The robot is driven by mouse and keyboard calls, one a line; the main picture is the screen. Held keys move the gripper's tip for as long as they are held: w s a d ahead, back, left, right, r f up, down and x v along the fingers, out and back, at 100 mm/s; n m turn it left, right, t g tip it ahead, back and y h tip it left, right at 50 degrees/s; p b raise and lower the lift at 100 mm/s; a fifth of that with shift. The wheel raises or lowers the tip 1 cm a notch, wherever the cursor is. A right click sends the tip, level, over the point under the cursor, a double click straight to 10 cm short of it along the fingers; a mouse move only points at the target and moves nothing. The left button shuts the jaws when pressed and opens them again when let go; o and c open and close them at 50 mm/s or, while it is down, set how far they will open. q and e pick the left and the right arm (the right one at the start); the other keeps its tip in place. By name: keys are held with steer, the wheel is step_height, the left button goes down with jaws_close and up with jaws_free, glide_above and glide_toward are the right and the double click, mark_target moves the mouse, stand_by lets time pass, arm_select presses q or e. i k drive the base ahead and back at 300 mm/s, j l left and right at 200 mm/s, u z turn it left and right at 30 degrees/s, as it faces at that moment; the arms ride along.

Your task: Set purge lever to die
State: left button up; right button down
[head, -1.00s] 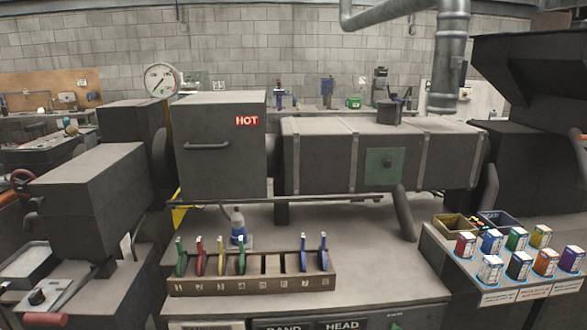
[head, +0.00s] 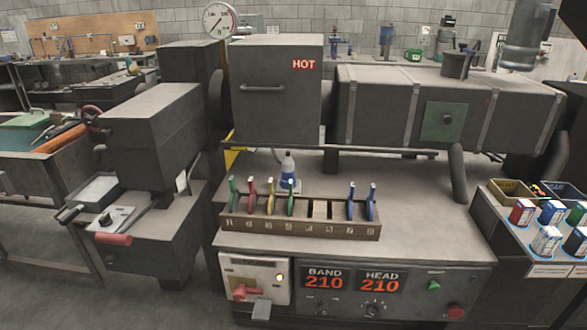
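A pale panel (head: 267,267) with a small lit lamp sits at the lower left of the machine front. A red-handled lever (head: 240,291) is on this panel, its handle low and to the left. The panel's lettering is too small to read, so I cannot tell the lever's marked setting. Another red handle (head: 113,239) sticks out beside a black knob on the smaller machine at left. I cannot tell for certain which of the two is the purge lever. Neither of my grippers shows in the head view.
A control panel (head: 405,298) reads BAND 210 and HEAD 210. A wooden rack (head: 300,223) with several coloured tools stands on the bench above it. A box marked HOT (head: 277,56) is behind. A side table (head: 550,270) with small cartons is at right. Floor shows at lower left.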

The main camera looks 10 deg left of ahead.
mark_target(133, 68)
steer(key=i+j+u, duration=0.15)
steer(key=i+j, duration=0.25)
steer(key=j, duration=0.2)
steer(key=i+j+u, duration=0.15)
steer(key=i+j, duration=0.3)
steer(key=j, duration=0.15)
